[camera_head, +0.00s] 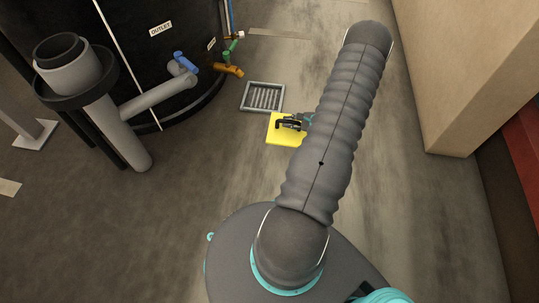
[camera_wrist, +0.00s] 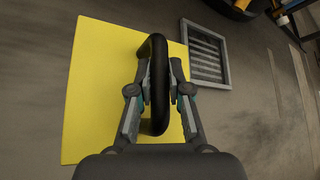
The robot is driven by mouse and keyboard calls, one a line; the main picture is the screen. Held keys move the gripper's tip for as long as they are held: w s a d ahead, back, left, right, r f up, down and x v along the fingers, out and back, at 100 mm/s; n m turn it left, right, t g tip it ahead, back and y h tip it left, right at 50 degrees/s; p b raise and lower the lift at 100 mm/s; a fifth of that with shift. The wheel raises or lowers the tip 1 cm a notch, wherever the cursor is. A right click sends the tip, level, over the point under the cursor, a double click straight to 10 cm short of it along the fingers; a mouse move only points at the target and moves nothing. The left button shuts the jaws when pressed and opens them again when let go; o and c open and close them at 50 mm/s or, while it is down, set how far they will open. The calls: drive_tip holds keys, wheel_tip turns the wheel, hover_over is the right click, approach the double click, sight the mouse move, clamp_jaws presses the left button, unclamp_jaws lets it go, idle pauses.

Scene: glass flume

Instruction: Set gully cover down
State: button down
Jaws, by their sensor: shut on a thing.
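The gully cover (camera_head: 283,135) is a flat yellow square plate with a black loop handle (camera_head: 287,124). In the wrist view the plate (camera_wrist: 95,90) fills the left and middle, and the handle (camera_wrist: 156,42) stands up toward the camera. My gripper (camera_wrist: 158,92) is shut on this handle, one finger on each side. In the head view my gripper (camera_head: 300,122) is partly hidden by my arm, which also hides the plate's right edge. The plate looks level and near the floor; I cannot tell whether it touches it.
A square gully grate (camera_head: 263,97) in a grey frame lies uncovered just beyond the plate; it also shows in the wrist view (camera_wrist: 207,55). A black tank (camera_head: 150,55) with pipes and valves stands left. A beige wall block (camera_head: 465,75) stands right. Floor left of the plate is clear.

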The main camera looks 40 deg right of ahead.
drive_tip(key=shift+a+f+b, duration=1.1)
drive_tip(key=shift+a+f, duration=4.05)
drive_tip(key=shift+a, duration=0.15)
drive_tip(key=shift+f, duration=0.1)
drive_tip(key=c, duration=1.1)
unclamp_jaws()
